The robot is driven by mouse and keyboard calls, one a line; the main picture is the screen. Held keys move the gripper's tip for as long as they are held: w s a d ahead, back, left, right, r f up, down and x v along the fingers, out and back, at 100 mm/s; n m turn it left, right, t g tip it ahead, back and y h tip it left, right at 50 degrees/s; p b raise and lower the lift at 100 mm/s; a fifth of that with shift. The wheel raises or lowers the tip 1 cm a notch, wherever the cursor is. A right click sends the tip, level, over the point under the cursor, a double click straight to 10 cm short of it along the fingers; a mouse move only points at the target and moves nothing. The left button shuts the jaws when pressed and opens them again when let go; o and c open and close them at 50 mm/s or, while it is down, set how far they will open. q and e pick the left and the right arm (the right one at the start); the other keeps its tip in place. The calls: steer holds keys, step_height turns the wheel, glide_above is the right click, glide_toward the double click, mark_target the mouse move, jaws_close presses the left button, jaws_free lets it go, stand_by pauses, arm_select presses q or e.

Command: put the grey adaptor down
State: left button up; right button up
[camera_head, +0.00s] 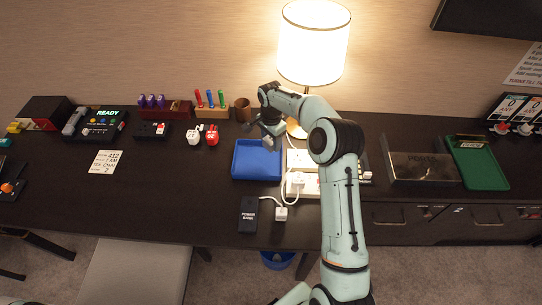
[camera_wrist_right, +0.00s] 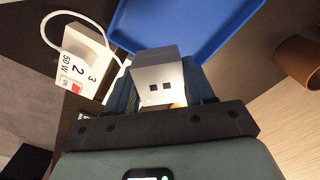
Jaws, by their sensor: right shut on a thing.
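My right gripper (camera_head: 268,140) is over the table at the back edge of the blue tray (camera_head: 257,174). In the right wrist view the gripper (camera_wrist_right: 160,105) is shut on the grey adaptor (camera_wrist_right: 158,74), a pale block with two dark slots on its face. The blue tray (camera_wrist_right: 180,30) lies beyond the adaptor there; whether they touch cannot be told. In the head view the adaptor is too small to make out clearly at the fingertips. My left gripper is not in view.
A white power strip (camera_head: 305,186) with a plug and cable lies right of the tray. A black power bank (camera_head: 248,214) is in front. A lit lamp (camera_head: 314,45) stands behind; a brown cup (camera_head: 243,109) is at the back.

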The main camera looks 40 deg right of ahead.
mark_target(271, 140)
step_height(271, 140, down, 4)
steer(key=shift+w+f, duration=0.1)
steer(key=shift+w, duration=0.05)
steer(key=shift+f, duration=2.3)
steer(key=shift+f, duration=0.1)
steer(key=o, duration=1.1)
step_height(271, 140, up, 12)
steer(key=shift+r, duration=0.15)
